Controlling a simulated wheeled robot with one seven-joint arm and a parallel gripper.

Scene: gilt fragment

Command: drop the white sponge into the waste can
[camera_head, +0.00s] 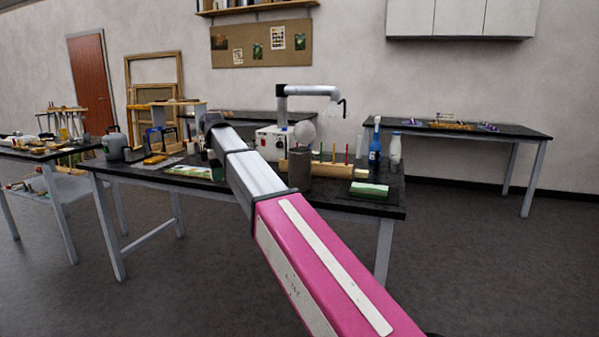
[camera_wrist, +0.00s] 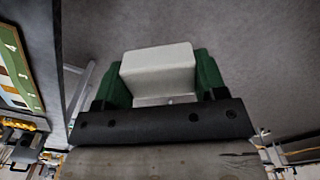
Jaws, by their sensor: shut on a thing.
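The white sponge (camera_wrist: 158,66) is a pale block in the wrist view. My gripper (camera_wrist: 162,78) is shut on it, with a green finger on each side. Dark grey floor shows behind the sponge in that view. In the head view, my pink and silver arm reaches over the black table, and the sponge cannot be made out there. I cannot pick out the waste can for sure. A dark grey cylinder (camera_head: 299,170) stands on the table just right of my arm, but I cannot tell whether it is the can.
The black table (camera_head: 343,201) holds a blue bottle (camera_head: 375,147), a white bottle (camera_head: 395,153), a white box with a fume arm (camera_head: 271,143) and a green-and-white block (camera_head: 369,190). Another table (camera_head: 459,132) stands at back right. The floor at right (camera_head: 490,250) is clear.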

